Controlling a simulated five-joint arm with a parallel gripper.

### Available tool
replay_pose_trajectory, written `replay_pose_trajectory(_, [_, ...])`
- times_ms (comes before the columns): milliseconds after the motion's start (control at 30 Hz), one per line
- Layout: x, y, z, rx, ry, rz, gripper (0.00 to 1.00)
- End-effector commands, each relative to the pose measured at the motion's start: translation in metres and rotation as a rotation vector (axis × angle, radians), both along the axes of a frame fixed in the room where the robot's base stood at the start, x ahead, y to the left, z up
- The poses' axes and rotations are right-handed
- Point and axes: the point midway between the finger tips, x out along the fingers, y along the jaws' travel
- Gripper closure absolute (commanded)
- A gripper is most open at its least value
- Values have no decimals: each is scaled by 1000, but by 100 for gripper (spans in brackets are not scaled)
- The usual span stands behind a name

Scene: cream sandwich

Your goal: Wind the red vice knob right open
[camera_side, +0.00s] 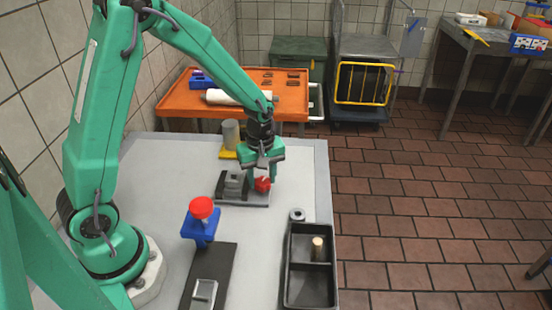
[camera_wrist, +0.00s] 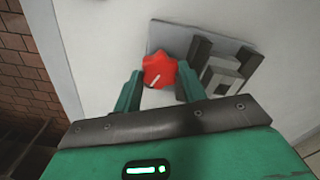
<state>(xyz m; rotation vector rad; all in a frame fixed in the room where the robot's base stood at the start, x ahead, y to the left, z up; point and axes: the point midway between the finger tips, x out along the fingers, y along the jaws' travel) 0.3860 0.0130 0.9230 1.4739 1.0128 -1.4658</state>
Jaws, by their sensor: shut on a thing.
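The red vice knob (camera_side: 263,184) is at the right end of the small grey vice (camera_side: 236,183) on the table. In the wrist view the knob (camera_wrist: 159,70) is a lobed red disc with a white line, and the vice's dark jaws (camera_wrist: 222,72) stand to its right. My gripper (camera_side: 262,180) reaches down over the knob. In the wrist view its two green fingers (camera_wrist: 158,88) sit on either side of the knob, shut on it. How far apart the vice jaws are is hard to judge.
A black two-part tray (camera_side: 288,268) with a pale peg stands at the table's front right, beside a grey ring (camera_side: 297,214). A blue block with a red top (camera_side: 201,222) stands nearer. A grey cylinder on a yellow base (camera_side: 229,137) is behind the vice.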

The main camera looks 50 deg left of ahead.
Motion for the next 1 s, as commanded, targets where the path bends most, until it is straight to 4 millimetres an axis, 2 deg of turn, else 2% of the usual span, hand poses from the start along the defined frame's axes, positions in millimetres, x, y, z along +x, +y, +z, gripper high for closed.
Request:
replay_pose_trajectory(33, [-4, -4, -1, 0, 15, 37, 82])
replay_pose_trajectory(600, [-4, -4, -1, 1, 16, 423, 82])
replay_pose_trajectory(1000, [-4, -4, -2, 0, 14, 497, 82])
